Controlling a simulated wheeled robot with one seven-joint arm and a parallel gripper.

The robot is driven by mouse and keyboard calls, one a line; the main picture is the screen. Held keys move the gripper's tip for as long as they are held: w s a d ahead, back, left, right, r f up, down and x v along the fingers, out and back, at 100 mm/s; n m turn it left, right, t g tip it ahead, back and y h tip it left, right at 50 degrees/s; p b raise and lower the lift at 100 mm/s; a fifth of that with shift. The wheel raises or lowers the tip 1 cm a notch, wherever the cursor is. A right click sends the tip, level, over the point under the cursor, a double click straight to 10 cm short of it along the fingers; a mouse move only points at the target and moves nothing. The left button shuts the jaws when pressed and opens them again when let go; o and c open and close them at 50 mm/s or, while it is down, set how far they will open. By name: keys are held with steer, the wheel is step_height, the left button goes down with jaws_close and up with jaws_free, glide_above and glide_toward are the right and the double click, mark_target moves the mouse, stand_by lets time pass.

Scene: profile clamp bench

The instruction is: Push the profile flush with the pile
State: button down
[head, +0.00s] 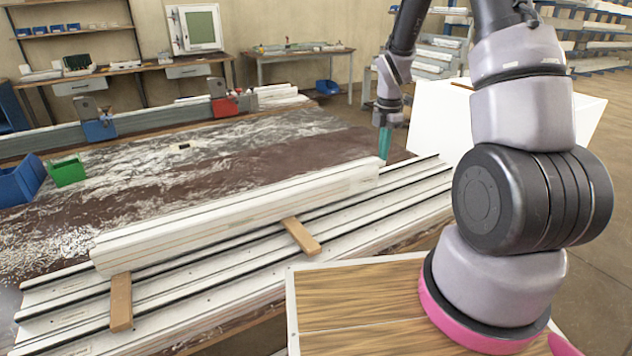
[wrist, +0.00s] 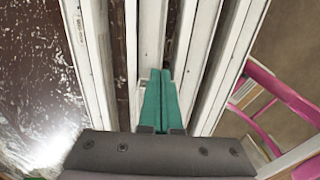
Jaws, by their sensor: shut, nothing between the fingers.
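The loose white profile (head: 240,210) lies lengthwise on wooden spacers above the pile of white profiles (head: 400,195). Its near-left end stops short of the pile's left end, and its right end stops short of the pile's right end. My gripper (head: 384,150), with green fingers pointing down, is at the right end of the loose profile. In the wrist view the green fingers (wrist: 162,95) are together and empty, with white profile lengths running ahead of them. I cannot tell whether the fingertips touch the profile's end.
Wooden spacers (head: 300,236) and (head: 121,303) stick out from under the profile. A green bin (head: 67,171) and a blue bin (head: 22,182) stand on the bench at left. Red and blue clamps (head: 225,100) sit on the rail behind. Shavings cover the bench top.

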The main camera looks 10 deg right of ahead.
steer(key=shift+f, duration=1.95)
steer(key=shift+s+a, duration=1.25)
steer(key=shift+a, duration=1.75)
steer(key=shift+s+a, duration=1.25)
steer(key=shift+a, duration=1.8)
steer(key=shift+s+a, duration=1.25)
steer(key=shift+a, duration=1.75)
steer(key=shift+s+a, duration=0.2)
steer(key=shift+a, duration=0.35)
steer(key=shift+w+d, duration=0.3)
steer(key=shift+d, duration=0.4)
steer(key=shift+r, duration=3.5)
